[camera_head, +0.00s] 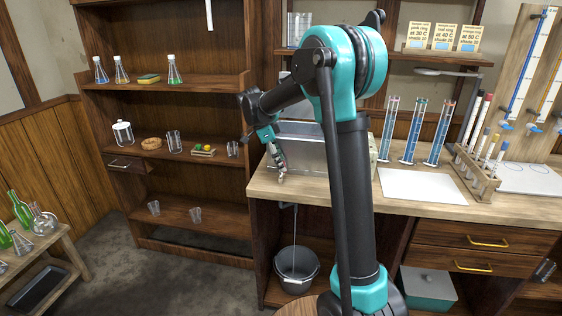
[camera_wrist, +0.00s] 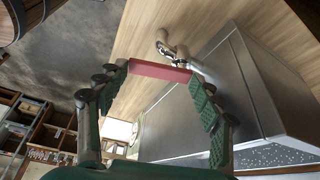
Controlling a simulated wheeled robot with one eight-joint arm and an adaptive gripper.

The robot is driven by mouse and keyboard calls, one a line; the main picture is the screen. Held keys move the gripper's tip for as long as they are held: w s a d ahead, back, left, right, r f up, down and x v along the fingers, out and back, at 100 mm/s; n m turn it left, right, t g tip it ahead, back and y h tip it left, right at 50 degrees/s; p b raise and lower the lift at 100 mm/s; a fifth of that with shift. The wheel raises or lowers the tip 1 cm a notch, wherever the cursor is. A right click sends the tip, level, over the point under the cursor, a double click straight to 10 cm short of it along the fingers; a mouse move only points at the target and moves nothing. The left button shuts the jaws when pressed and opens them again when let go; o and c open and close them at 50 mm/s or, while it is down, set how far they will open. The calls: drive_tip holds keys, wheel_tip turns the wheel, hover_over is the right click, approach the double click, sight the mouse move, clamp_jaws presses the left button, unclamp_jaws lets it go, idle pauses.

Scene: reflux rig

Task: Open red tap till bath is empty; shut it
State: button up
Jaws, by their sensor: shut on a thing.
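The red tap handle (camera_wrist: 160,71) is a flat red bar in the wrist view, lying between the fingertips of my gripper (camera_wrist: 158,80), which is shut on it. The metal tap body and spout (camera_wrist: 168,48) show just beyond the bar, at the wall of the steel bath (camera_wrist: 235,85). In the head view the bath (camera_head: 305,158) stands on the bench, with my gripper (camera_head: 280,173) at its front left. A thin pale stream (camera_head: 294,235) runs down from below the tap into a grey bucket (camera_head: 296,265) under the bench. The water level in the bath cannot be seen.
My arm hides part of the bath and bench. To the right on the bench (camera_head: 400,215) are several blue-filled cylinders (camera_head: 414,135), a white sheet (camera_head: 420,187) and a rack of tubes (camera_head: 474,175). A shelf of glassware (camera_head: 165,85) stands at left; the floor (camera_head: 190,270) between is clear.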

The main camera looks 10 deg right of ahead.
idle(0.3)
drive_tip(key=o, duration=1.2)
drive_tip(key=shift+c, duration=0.2)
